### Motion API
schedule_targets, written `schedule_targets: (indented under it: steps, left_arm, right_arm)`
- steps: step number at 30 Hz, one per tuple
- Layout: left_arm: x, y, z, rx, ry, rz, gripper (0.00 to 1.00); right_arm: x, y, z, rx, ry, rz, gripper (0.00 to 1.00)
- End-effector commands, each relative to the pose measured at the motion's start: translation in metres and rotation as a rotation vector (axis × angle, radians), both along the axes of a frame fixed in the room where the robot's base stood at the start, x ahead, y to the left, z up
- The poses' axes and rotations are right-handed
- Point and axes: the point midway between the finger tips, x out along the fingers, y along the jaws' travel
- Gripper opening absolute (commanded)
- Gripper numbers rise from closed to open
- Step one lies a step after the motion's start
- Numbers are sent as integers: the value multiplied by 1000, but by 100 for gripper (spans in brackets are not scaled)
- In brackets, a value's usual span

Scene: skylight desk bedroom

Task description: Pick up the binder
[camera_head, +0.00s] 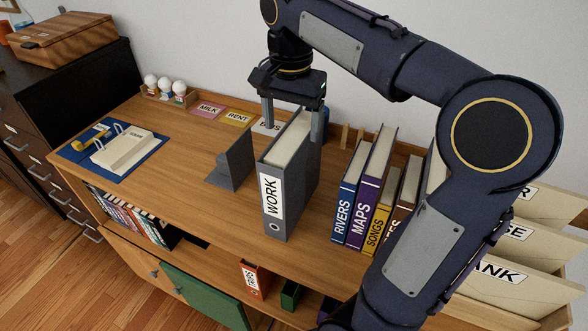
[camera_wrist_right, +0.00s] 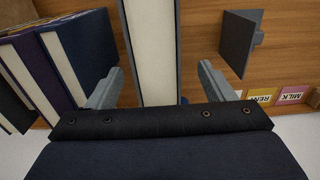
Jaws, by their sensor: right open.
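A grey binder (camera_head: 273,226) labelled WORK stands upright on the wooden desk, its spine facing the front. My right gripper (camera_head: 292,134) is above the binder's rear part, pointing down. Its fingers are open, one on each side of the binder's top. In the right wrist view the binder (camera_wrist_right: 150,45) runs between the two open fingers (camera_wrist_right: 160,90), with gaps visible beside it. I cannot tell whether either finger touches it. My left gripper is not in view.
A grey bookend (camera_head: 233,166) stands left of the binder. Books (camera_head: 345,205) stand close on the right. The desk (camera_head: 185,160) is clear farther left, up to a blue mat (camera_head: 78,152) with a telephone-like object. Cards (camera_head: 237,118) lie behind.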

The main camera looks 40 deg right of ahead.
Motion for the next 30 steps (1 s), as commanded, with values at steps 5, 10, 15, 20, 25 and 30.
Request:
schedule_targets:
  steps: [5, 10, 15, 20, 25, 30]
  left_arm:
    - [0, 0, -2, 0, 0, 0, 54]
    - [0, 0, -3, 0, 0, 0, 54]
    - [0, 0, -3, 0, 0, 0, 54]
    - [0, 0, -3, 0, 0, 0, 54]
    - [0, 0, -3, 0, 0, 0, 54]
    - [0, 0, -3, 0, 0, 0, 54]
  right_arm:
    - [-3, -1, -23, 0, 2, -1, 75]
    - [-5, -2, -49, 0, 4, -1, 75]
    - [-4, -2, -59, 1, 0, -1, 75]
    - [-4, -2, -59, 1, 0, -1, 75]
    - [-4, -2, -58, 1, 0, 0, 57]
    - [-4, -2, -58, 1, 0, 0, 35]
